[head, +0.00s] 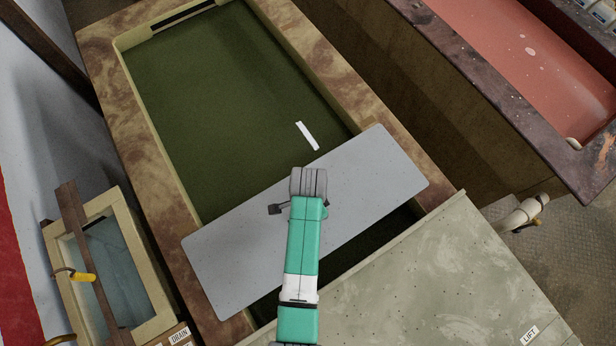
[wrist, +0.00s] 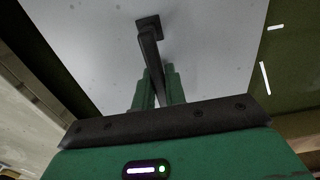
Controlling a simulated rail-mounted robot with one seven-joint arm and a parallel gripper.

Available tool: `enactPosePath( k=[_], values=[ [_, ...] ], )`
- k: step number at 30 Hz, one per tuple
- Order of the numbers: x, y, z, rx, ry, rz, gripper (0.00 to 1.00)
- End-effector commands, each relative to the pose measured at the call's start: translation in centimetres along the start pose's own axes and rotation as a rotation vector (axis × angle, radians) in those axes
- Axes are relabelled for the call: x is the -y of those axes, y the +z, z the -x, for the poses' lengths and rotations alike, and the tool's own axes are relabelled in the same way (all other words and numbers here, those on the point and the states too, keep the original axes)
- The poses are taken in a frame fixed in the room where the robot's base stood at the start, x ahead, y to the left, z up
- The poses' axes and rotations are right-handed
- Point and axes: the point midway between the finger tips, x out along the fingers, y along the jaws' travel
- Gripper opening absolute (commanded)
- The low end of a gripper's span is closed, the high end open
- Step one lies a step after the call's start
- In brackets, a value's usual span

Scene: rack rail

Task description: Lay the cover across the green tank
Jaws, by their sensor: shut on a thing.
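The cover (head: 365,180) is a flat grey panel with rounded corners. It lies slantwise over the near part of the green tank (head: 120,110), with its left end over the left rim and its right end over the right rim. I cannot tell whether it touches the rims. My gripper (head: 309,190) is over the middle of the cover. In the wrist view, its green fingers (wrist: 155,90) are shut on the cover's dark handle (wrist: 150,45), and the cover's grey face (wrist: 210,60) fills the upper middle. The tank's far part is open, with dark green inside.
A pale slab (head: 440,270) marked LIFT lies at the tank's near end. A second tank (head: 480,95), red inside, stands at the upper right. A small framed glass box (head: 160,325) with a yellow-handled part stands at the left. A pipe fitting (head: 522,213) is at the right.

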Motion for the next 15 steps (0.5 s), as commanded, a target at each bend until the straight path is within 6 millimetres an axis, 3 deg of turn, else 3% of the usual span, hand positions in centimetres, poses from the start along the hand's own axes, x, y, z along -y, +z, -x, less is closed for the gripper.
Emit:
enactPosePath(
  k=[3,4,7,15],
  values=[
    [0.06,-0.03,-0.12,-0.001,-0.001,0.000,0.00],
    [0.07,-0.03,-0.07,-0.001,-0.002,0.000,0.18],
    [0.06,-0.03,-0.07,-0.001,-0.001,0.000,0.38],
    [-0.03,0.00,-0.10,0.000,0.000,0.000,0.38]
  ],
)
